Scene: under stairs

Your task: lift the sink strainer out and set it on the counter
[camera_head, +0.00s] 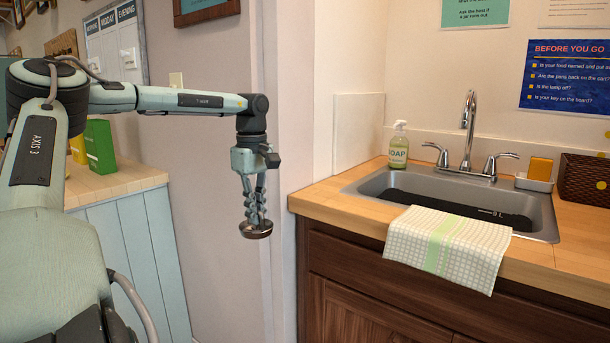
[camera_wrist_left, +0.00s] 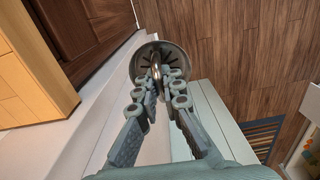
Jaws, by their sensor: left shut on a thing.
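The sink strainer (camera_head: 257,231) is a small round metal basket, held in the air left of the counter. My left gripper (camera_head: 256,216) is shut on it from above. In the left wrist view the strainer (camera_wrist_left: 148,58) shows its slotted inside and a loop handle between the fingertips of my left gripper (camera_wrist_left: 161,82). The wooden counter (camera_head: 335,203) is to the right, apart from the strainer. The grey sink (camera_head: 375,187) is set into it; part of its basin is hidden by its front rim and a towel. My right gripper is not in view.
A checked towel (camera_head: 449,247) hangs over the counter's front edge. A soap bottle (camera_head: 398,146), faucet (camera_head: 468,130), yellow sponge (camera_head: 540,168) and dark woven basket (camera_head: 583,180) stand around the sink. The counter's left front corner is clear. A wall edge (camera_head: 279,150) is close behind the gripper.

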